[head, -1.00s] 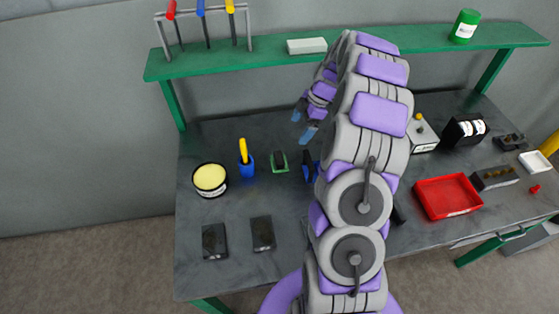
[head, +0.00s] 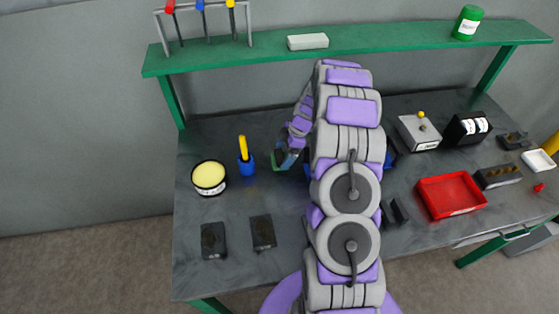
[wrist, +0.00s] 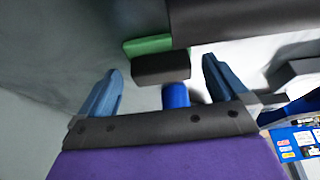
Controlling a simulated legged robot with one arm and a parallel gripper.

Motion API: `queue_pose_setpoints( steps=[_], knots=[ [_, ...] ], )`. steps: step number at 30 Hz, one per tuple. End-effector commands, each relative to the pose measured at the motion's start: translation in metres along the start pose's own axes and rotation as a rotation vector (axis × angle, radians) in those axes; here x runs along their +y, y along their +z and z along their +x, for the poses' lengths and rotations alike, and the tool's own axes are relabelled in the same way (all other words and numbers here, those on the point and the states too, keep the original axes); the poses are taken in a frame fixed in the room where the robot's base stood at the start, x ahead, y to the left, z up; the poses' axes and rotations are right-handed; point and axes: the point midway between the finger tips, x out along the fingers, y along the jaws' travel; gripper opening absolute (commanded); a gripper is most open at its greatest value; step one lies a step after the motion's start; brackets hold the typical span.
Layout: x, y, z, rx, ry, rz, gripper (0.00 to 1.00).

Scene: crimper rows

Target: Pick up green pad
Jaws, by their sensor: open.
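The green pad (head: 275,161) is on the grey bench, mostly hidden behind my gripper in the head view. In the wrist view a green strip (wrist: 148,46) shows with a dark block (wrist: 160,69) against it; this looks like the pad. My gripper (head: 286,158) is low over the bench at the pad. In the wrist view its two blue fingers stand apart, and the gripper (wrist: 160,66) has the dark block in line with the gap between them. I cannot tell whether the fingers reach down beside it.
A blue cup (head: 248,163) with a yellow handle and a yellow-topped tin (head: 209,177) stand left of the pad. Two dark blocks (head: 213,240) (head: 262,232) lie in front. A red tray (head: 450,197) is right. A green shelf (head: 270,53) runs above the back.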

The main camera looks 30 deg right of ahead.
Motion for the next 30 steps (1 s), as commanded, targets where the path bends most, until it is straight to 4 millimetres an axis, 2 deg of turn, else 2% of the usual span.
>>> queue_pose_setpoints(
  steps=[1,5,13,28,30],
  knots=[
    [0.0,0.001,0.009,0.0,0.0,0.001,1.0],
    [0.0,0.0,0.02,-0.001,0.002,-0.002,1.0],
    [0.001,0.0,0.022,0.0,0.003,-0.001,1.0],
    [0.0,0.0,0.022,0.0,0.002,-0.001,0.53],
    [0.0,0.0,0.022,0.0,0.002,-0.001,0.53]
  ],
)
